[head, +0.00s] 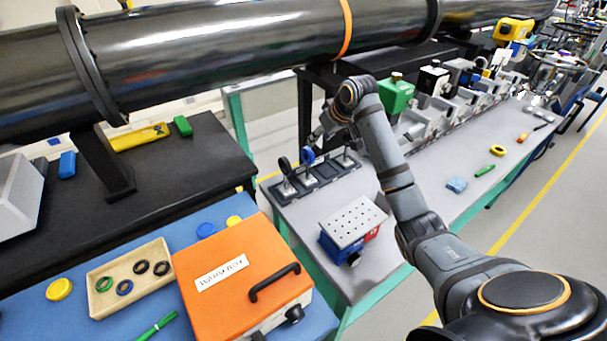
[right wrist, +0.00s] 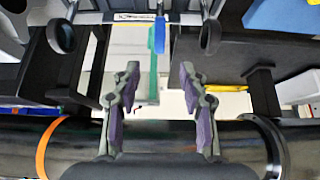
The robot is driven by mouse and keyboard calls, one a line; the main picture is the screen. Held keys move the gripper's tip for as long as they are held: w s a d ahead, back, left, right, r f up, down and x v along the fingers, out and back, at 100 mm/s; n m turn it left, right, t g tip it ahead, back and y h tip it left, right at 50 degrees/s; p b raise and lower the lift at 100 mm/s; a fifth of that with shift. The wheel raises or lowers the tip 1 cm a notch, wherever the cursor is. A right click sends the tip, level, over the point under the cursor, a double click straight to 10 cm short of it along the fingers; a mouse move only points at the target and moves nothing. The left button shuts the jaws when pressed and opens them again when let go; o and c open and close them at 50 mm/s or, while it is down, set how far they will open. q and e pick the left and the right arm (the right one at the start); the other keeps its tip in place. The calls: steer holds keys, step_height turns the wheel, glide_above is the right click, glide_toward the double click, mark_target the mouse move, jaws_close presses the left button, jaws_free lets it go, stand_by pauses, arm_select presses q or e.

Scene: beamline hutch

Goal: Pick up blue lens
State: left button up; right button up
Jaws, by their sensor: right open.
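The blue lens (head: 308,156) stands upright in a dark holder strip (head: 325,176) on the grey bench, between two black lenses, one at left (head: 284,166) and one at right. In the right wrist view the blue lens (right wrist: 159,35) shows edge-on, top centre, beyond the gap between my fingertips. My right gripper (right wrist: 160,72) is open and empty, its two purple-padded fingers apart. In the head view my right gripper (head: 319,134) is small and partly hidden by its wrist, just above and behind the lens row. My left gripper is not in view.
A large dark beam pipe (head: 240,45) runs behind. A blue block with a perforated plate (head: 352,222) stands in front of the holder strip. An orange box (head: 240,270) and a wooden tray (head: 165,255) with several rings, one blue, are at left. The bench's right part has free room.

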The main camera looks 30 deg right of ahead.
mark_target(308, 149)
steer(key=p+x, duration=0.1)
steer(key=x, duration=0.4)
steer(key=shift+w+f, duration=0.25)
steer(key=shift+w, duration=0.05)
steer(key=shift+w+a+f, duration=0.1)
steer(key=shift+w+f, duration=0.45)
steer(key=shift+f, duration=0.05)
steer(key=p+x, duration=0.1)
steer(key=x, duration=0.2)
steer(key=shift+w+f, duration=0.2)
steer(key=shift+f, duration=0.1)
steer(key=shift+w+f, duration=0.2)
steer(key=shift+f, duration=0.1)
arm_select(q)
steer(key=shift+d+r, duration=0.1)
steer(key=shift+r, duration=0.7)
arm_select(e)
steer(key=shift+s, duration=0.1)
jaws_close()
steer(key=shift+r, duration=0.1)
